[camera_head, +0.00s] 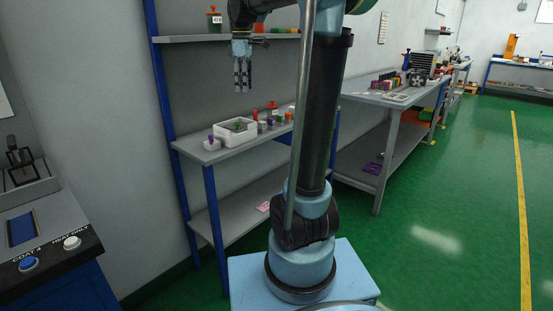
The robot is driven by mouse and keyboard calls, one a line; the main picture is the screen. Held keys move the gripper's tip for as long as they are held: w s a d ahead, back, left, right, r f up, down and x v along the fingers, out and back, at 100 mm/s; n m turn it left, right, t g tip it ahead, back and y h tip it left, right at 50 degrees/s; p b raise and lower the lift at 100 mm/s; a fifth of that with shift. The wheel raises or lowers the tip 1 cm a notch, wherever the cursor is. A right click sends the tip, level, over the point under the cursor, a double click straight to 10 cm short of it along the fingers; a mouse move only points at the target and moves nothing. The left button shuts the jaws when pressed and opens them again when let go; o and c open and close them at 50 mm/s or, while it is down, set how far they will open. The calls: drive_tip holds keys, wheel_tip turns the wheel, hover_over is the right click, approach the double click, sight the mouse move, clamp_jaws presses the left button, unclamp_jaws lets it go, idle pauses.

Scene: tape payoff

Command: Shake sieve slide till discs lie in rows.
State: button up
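My gripper (243,84) hangs fingers down in front of the wall, above the middle shelf and just below the upper shelf's level. Its fingers are small and close in the picture, and I cannot tell whether they are open or shut. I see nothing hanging from it. I cannot make out a sieve slide or discs for certain. A white tray (221,132) with a dark greenish item (239,126) in it stands on the middle shelf, below the gripper and apart from it. Too little detail shows to name its contents.
Small coloured containers stand right of the tray on the middle shelf (190,147); my arm hides part of it. A machine (45,250) with blue and white buttons stands at left. A loaded workbench (392,98) stands at right. Green floor (450,200) is clear there.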

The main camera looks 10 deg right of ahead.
drive_tip(key=s+d+f+m, duration=0.3)
drive_tip(key=s+f+m, duration=0.2)
drive_tip(key=s+f, duration=0.5)
drive_tip(key=s+d+f+m+t, duration=0.1)
drive_tip(key=s+d+f+m, duration=0.3)
drive_tip(key=s+f, duration=0.5)
drive_tip(key=s+m, duration=0.1)
drive_tip(key=s, duration=0.4)
drive_tip(key=shift+d+f+t, duration=0.15)
drive_tip(key=shift+f+t, duration=0.15)
drive_tip(key=shift+f, duration=0.05)
drive_tip(key=shift+c, duration=0.4)
